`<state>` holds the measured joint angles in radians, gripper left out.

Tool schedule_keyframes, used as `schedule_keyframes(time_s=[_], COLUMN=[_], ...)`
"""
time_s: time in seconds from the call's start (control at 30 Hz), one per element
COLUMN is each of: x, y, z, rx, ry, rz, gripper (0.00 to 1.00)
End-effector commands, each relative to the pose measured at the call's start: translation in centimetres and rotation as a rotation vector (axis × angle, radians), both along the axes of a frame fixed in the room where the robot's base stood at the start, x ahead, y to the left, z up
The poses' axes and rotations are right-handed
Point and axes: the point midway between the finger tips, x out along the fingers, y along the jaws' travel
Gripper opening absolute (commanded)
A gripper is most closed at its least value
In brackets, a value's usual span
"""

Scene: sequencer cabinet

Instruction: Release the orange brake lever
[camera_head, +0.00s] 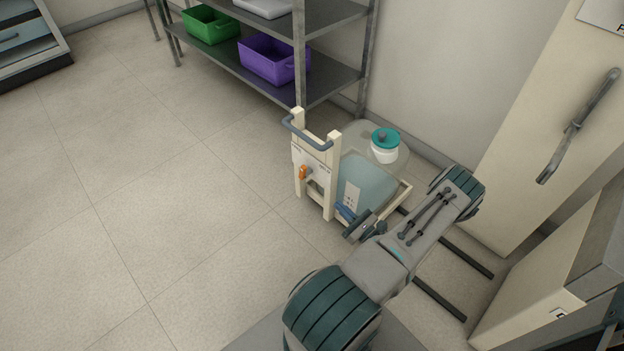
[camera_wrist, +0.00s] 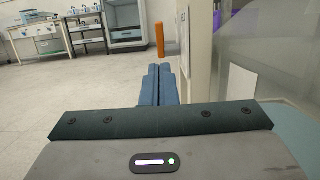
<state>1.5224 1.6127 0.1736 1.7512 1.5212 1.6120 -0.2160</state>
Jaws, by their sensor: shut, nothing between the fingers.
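The orange brake lever (camera_head: 304,172) is on the front panel of a cream cart (camera_head: 329,170), below its grey push handle. In the wrist view the orange lever (camera_wrist: 160,39) stands upright just left of the cream cart post (camera_wrist: 199,50), beyond my fingertips. My gripper (camera_head: 344,211) is beside the cart's lower right side in the head view. In the wrist view my gripper (camera_wrist: 158,70) has its blue fingers together with nothing between them. The fingers point toward the lever but look apart from it. The exact distance is hard to tell.
The cart carries a translucent carboy (camera_head: 370,180) with a teal cap (camera_head: 385,138). Behind it is a metal shelf (camera_head: 330,78) with a purple bin (camera_head: 272,58) and a green bin (camera_head: 209,24). A cream cabinet with a door handle (camera_head: 577,125) stands right. The floor left of the cart is clear.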

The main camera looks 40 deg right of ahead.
Motion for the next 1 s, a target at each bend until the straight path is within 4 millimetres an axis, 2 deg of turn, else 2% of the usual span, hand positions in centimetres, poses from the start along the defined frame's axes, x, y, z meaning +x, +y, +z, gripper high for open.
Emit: schedule_keyframes(time_s=[0.17, 0.27, 0.37, 0.7, 0.9, 1.0], x=[0.3, 1.2, 2.7, 9.7, 12.4, 13.2], y=[0.1, 0.1, 0.3, 0.7, 0.9, 1.0], z=[0.0, 0.2, 0.5, 2.0, 2.7, 2.9], rx=[0.000, -0.001, -0.002, -0.002, -0.002, -0.001], ry=[0.000, 0.000, 0.000, 0.000, 0.000, 0.002], rz=[0.002, 0.003, 0.003, 0.001, -0.001, -0.001], gripper=[0.00, 0.00, 0.00, 0.00, 0.00, 0.00])
